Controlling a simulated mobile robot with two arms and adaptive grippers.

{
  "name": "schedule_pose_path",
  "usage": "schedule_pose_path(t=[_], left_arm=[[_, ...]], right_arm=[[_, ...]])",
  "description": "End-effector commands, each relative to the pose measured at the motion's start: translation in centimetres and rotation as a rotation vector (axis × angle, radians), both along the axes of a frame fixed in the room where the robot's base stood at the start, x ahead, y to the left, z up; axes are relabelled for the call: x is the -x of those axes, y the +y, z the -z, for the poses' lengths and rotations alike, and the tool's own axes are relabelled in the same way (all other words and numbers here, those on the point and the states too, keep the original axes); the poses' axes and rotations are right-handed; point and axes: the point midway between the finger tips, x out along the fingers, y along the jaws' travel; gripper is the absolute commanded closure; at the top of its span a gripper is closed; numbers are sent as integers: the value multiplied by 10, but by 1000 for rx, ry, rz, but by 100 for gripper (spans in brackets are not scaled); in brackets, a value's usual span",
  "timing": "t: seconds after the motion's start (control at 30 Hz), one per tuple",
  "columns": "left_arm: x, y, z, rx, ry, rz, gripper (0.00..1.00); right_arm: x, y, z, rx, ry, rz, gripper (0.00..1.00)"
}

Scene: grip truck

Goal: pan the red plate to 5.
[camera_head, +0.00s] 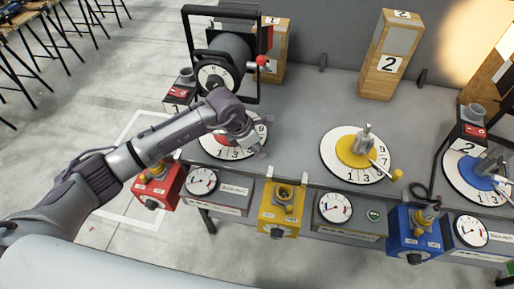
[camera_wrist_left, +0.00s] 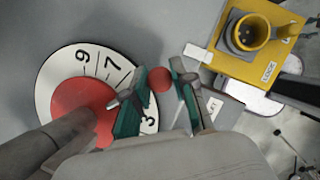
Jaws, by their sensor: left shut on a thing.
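The red plate (camera_head: 222,140) sits at the centre of a white numbered dial (camera_head: 207,148) on the left of the bench, partly covered by my left arm. In the left wrist view the red plate (camera_wrist_left: 82,108) shows with the 9, 7 and 3 of its dial; the 5 is hidden behind a finger. A red ball knob (camera_wrist_left: 160,79) is at the dial's edge between my fingers. My left gripper (camera_wrist_left: 156,88) is shut on the red knob; it also shows over the dial's right side in the head view (camera_head: 254,143). My right gripper is not in view.
A yellow plate (camera_head: 352,151) and a blue plate (camera_head: 472,171) with dials are further right. Red (camera_head: 157,186), yellow (camera_head: 281,208) and blue (camera_head: 415,233) boxes line the front edge. A black-framed machine (camera_head: 221,62) stands behind the red dial.

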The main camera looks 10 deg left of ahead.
Motion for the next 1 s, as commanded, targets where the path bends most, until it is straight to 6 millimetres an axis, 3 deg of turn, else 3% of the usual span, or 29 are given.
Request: schedule_pose_path(t=[0.23, 0.27, 0.4, 0.77, 1.0], left_arm=[[-1, 0, -1, -1, -2, -1, 100], [-1, 0, -1, -1, -2, -1, 73], [0, 0, 0, -1, -1, 0, 50], [0, 2, -4, 0, -1, 0, 49], [8, 14, -40, -2, -5, 0, 49]], right_arm=[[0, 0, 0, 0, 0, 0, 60], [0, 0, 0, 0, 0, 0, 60], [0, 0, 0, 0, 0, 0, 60], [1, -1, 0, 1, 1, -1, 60], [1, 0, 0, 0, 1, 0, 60]])
